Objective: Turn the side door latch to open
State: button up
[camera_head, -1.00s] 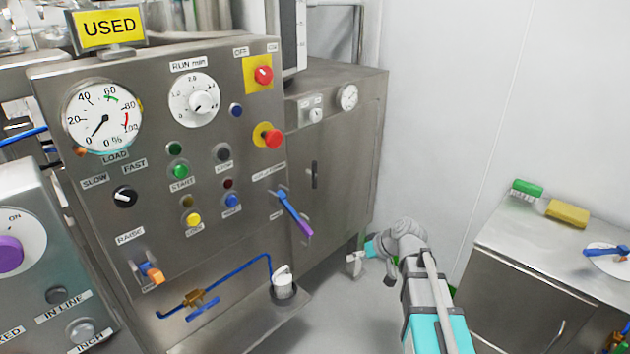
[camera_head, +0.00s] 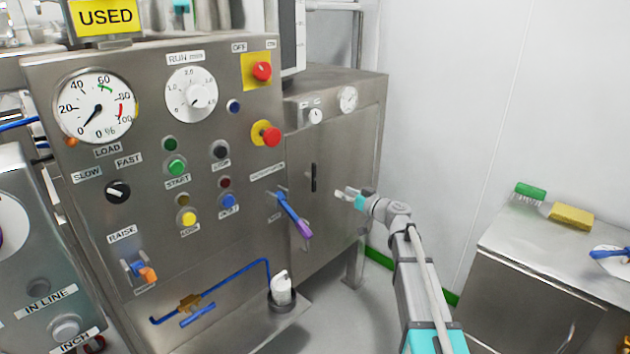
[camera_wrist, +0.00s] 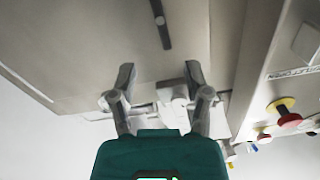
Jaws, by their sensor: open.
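The side door (camera_head: 335,205) is a grey steel panel on the cabinet right of the control panel. Its latch (camera_head: 313,177) is a small dark upright handle near the door's left edge. In the wrist view the latch (camera_wrist: 161,24) shows at the top, beyond my fingertips. My gripper (camera_head: 345,192) is in front of the door, a little right of and below the latch, apart from it. In the wrist view my gripper (camera_wrist: 158,78) has its two fingers spread with nothing held between them.
A lever with a purple end (camera_head: 295,216) sticks out from the control panel left of the door. A red emergency button (camera_head: 268,134) is above it. A steel bench (camera_head: 535,250) with a green brush (camera_head: 530,191) and yellow sponge (camera_head: 571,216) stands at right.

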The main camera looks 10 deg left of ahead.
aim_at(315, 179)
dwell(0.3)
jog(key=x, duration=1.3)
jog(key=shift+w+a, duration=0.25)
jog(key=shift+a, duration=0.05)
grip_shut()
